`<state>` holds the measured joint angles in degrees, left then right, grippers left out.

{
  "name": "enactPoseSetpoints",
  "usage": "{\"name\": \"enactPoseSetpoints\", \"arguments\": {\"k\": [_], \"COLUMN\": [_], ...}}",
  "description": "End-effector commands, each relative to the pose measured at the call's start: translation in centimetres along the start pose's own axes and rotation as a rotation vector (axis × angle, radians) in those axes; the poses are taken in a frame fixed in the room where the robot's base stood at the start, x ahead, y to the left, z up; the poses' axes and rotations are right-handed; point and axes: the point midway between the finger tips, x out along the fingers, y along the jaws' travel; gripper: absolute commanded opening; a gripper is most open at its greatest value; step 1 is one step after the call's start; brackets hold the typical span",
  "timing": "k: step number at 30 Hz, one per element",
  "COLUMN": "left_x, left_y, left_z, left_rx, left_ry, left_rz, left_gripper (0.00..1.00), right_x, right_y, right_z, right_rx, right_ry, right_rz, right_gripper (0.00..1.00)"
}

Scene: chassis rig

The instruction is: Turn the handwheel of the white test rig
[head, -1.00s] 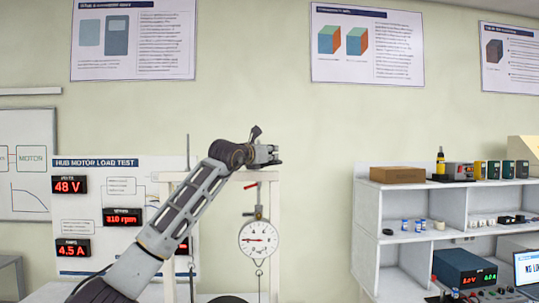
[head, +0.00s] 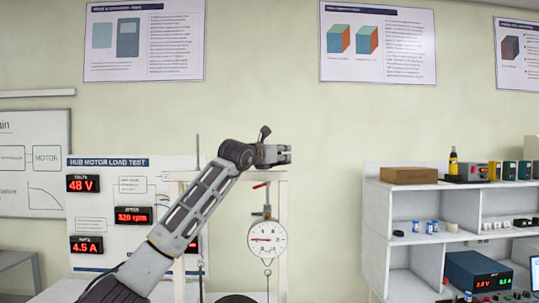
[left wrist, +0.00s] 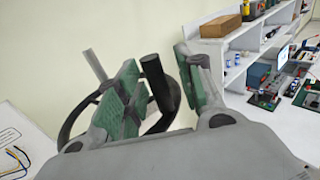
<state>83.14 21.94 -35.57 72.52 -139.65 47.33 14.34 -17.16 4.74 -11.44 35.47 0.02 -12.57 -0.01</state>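The white test rig (head: 283,235) is a frame with a round dial gauge (head: 267,239) hanging in it. My left gripper (head: 276,154) is at the top of the rig in the head view. In the left wrist view the gripper (left wrist: 160,90) has its green-padded fingers spread. The handwheel's dark rim (left wrist: 68,132) curves behind and around the fingers. Its upright dark handle (left wrist: 154,82) stands between the fingers, with a narrow gap visible on the right; contact on the left is unclear. The handwheel is not clearly visible in the head view. My right gripper is out of view.
A load test board (head: 108,200) with red readouts stands behind the rig, left. A white shelf (head: 377,212) with a brown box (head: 408,176) and small parts is at right.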

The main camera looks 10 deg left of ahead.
Motion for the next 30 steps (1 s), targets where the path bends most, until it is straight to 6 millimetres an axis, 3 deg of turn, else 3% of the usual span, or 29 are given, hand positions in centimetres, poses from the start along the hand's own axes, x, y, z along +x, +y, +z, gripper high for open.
{"name": "enactPoseSetpoints", "arguments": {"k": [11,30], "left_x": [-2.2,-7.8], "left_y": [0.0,-0.1], "left_z": [0.0,0.0], "left_rx": [0.001,0.001], "left_ry": [-0.001,-0.001], "left_rz": [0.000,-0.001], "left_gripper": [0.37,0.37], "right_x": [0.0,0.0], "right_y": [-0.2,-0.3], "right_z": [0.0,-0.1], "right_rx": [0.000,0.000], "right_ry": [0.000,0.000], "right_rz": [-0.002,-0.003], "right_gripper": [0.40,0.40]}}
